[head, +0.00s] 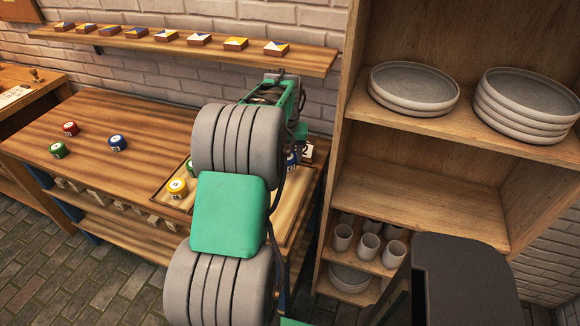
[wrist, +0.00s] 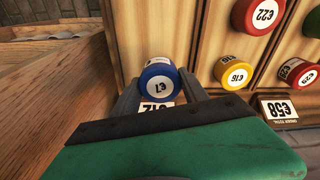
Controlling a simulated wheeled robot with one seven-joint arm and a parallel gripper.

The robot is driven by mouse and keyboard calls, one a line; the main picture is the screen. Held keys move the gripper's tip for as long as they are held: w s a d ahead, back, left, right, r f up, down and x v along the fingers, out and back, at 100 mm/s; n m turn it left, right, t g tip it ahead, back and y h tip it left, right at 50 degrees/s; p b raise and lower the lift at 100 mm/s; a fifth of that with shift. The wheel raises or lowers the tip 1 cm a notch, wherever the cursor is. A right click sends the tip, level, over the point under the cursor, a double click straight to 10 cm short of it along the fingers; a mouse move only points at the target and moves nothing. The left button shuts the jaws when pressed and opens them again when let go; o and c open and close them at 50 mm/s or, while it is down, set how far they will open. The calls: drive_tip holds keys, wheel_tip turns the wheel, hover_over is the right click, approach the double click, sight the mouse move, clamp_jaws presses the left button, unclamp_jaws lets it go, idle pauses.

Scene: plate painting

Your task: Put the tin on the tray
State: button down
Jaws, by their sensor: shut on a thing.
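My gripper (wrist: 150,92) is shut on a blue tin (wrist: 160,82) with a white label, its fingers on either side of it. In the head view my arm covers most of the gripper, and a bit of blue (head: 291,160) shows beside it. The tray (head: 160,189) is a shallow wooden one at the right part of the table, largely hidden behind my arm. A yellow tin (head: 177,188) stands on it; the wrist view also shows a yellow tin (wrist: 234,74). I cannot tell whether the held tin touches anything.
Red (head: 70,128), green (head: 57,150) and blue (head: 117,143) tins stand at the table's left. The wrist view shows red tins and a price card (wrist: 279,108). A shelf unit (head: 420,190) with plates stands at right. The table's middle is clear.

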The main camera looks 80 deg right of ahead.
sight(291, 166)
drive_tip(key=shift+s+d+f+p, duration=0.1)
drive_tip(key=shift+s+d+f, duration=0.05)
drive_tip(key=shift+f, duration=0.55)
drive_tip(key=shift+s+d+f+p, duration=0.1)
drive_tip(key=shift+d+f+p, duration=0.05)
drive_tip(key=shift+f, duration=0.6)
drive_tip(key=shift+s+d+f+p, duration=0.1)
drive_tip(key=shift+s+d+f, duration=0.05)
drive_tip(key=shift+f, duration=0.55)
drive_tip(key=shift+f, duration=0.1)
drive_tip(key=c, duration=0.6)
unclamp_jaws()
